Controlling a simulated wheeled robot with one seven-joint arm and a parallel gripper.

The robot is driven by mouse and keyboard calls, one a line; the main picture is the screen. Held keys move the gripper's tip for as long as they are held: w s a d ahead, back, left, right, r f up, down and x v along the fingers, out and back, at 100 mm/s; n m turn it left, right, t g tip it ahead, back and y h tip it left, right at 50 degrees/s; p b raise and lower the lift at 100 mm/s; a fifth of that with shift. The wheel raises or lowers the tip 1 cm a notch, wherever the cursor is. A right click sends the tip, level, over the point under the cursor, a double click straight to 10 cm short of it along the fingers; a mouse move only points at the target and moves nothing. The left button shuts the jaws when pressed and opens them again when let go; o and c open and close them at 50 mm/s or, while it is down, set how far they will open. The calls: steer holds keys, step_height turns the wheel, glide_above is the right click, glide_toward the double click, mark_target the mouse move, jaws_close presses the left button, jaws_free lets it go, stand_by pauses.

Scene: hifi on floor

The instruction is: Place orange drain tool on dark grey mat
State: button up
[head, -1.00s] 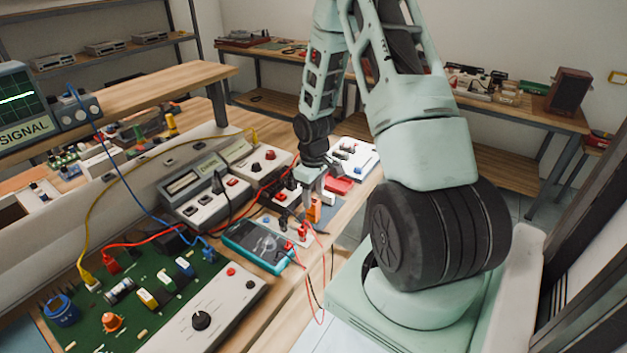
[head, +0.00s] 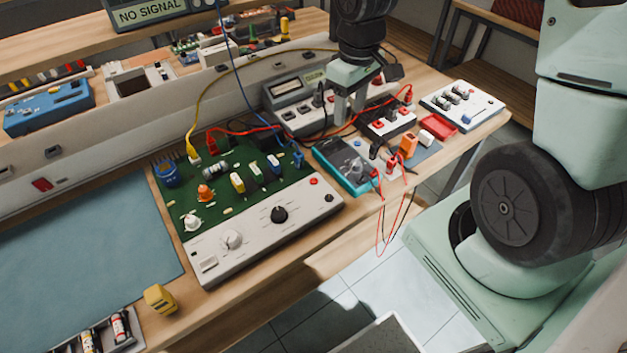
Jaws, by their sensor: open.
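An upright orange block (head: 408,144), likely the orange drain tool, stands right of the teal multimeter. It is at the left edge of a small grey-blue mat (head: 428,153); whether its whole base rests on the mat is hard to tell. My gripper (head: 349,110) points down behind the multimeter, to the left of the orange block and apart from it. Its two fingers are spread with nothing seen between them.
The teal multimeter (head: 343,166) with red and black leads lies near the bench edge. A green circuit board (head: 225,180) is to the left. A red tray (head: 438,126) and white switch box (head: 462,104) stand to the right. A large blue-grey mat (head: 80,240) is mostly clear.

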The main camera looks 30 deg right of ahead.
steer(key=s+a+r+n, duration=0.2)
steer(key=s+a+r, duration=0.1)
steer(key=s+a, duration=0.6)
steer(key=s+a+r+n, duration=0.2)
steer(key=s+a+r, duration=0.1)
steer(key=s+a, duration=0.6)
steer(key=shift+s+a+r, duration=0.2)
steer(key=shift+a+r, duration=0.1)
steer(key=shift+a, duration=0.65)
